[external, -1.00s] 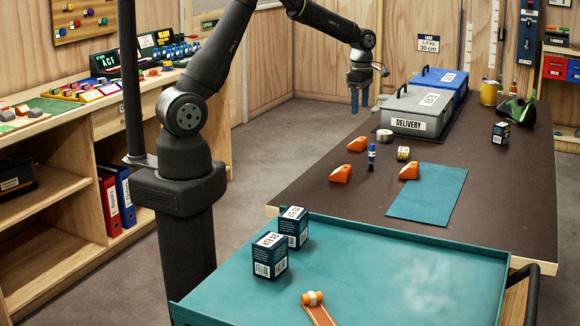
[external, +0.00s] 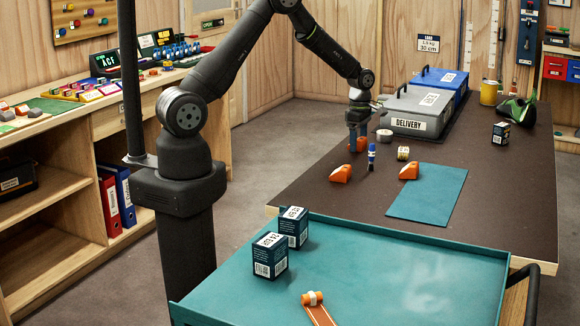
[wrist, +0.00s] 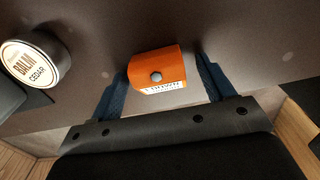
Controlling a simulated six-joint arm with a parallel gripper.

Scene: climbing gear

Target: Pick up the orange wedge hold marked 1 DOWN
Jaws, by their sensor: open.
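An orange wedge hold (wrist: 158,68) with a grey bolt and a white label lies on the dark table, between the two blue fingers of my gripper (wrist: 161,72) in the wrist view. The label lettering is too small to read surely. The fingers are open, one at each side, with a gap showing at the right. In the external view my gripper (external: 357,140) is down over this hold (external: 361,145), which it partly hides. Two more orange wedge holds lie nearer the front, one at the left (external: 341,173) and one at the right (external: 409,170); their marks are not legible.
A round balm tin (wrist: 35,65) stands left of the hold in the wrist view. A blue-and-white marker (external: 371,157) stands close by, with a pale roll (external: 403,153) beyond it. The grey delivery box (external: 412,112) is behind. A teal mat (external: 428,193) is bare.

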